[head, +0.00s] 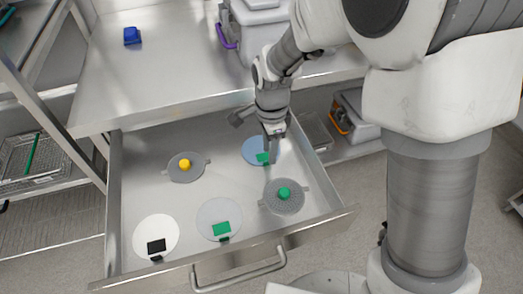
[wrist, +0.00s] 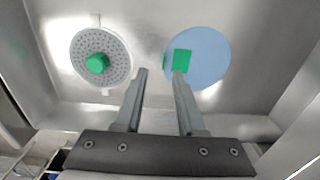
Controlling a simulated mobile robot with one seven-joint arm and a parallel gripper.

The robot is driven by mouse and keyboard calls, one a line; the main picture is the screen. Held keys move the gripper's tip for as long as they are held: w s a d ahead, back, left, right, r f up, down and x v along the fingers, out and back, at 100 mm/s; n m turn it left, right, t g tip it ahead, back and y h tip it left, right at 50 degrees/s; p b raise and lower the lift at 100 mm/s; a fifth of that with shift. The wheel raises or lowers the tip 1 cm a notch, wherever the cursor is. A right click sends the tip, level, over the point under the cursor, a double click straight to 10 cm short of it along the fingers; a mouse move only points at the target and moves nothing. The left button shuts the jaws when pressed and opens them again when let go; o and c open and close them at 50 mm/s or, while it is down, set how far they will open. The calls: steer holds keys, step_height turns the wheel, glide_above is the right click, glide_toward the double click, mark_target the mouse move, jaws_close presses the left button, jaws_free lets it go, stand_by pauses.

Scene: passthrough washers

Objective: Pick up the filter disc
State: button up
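Several discs lie flat in the open drawer, and I cannot tell which one the task means. The blue disc (head: 253,146) with a green tab (head: 263,158) lies at the back right; it also shows in the wrist view (wrist: 208,62). A grey perforated disc with a green knob (head: 284,194) lies in front of it and also shows in the wrist view (wrist: 97,57). A similar disc has a yellow knob (head: 184,164). A white disc (head: 150,229) has a black tab, and a pale disc (head: 217,212) a green tab. My gripper (wrist: 160,76) is open and empty, its right fingertip overlapping the blue disc's tab edge in view.
The steel drawer (head: 120,180) has raised walls and a front handle (head: 240,273). The counter (head: 170,65) overhangs its back, with a blue block (head: 132,35) and a grey lidded bin (head: 255,30) on it. A lower shelf bin (head: 355,115) stands right of the drawer.

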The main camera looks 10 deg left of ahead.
mark_target(267, 158)
steer(key=f, duration=0.2)
steer(key=f+b, duration=0.1)
steer(key=f, duration=0.1)
steer(key=shift+w+a+f, duration=0.1)
steer(key=shift+a, duration=0.25)
steer(key=shift+c, duration=0.3)
jaws_close()
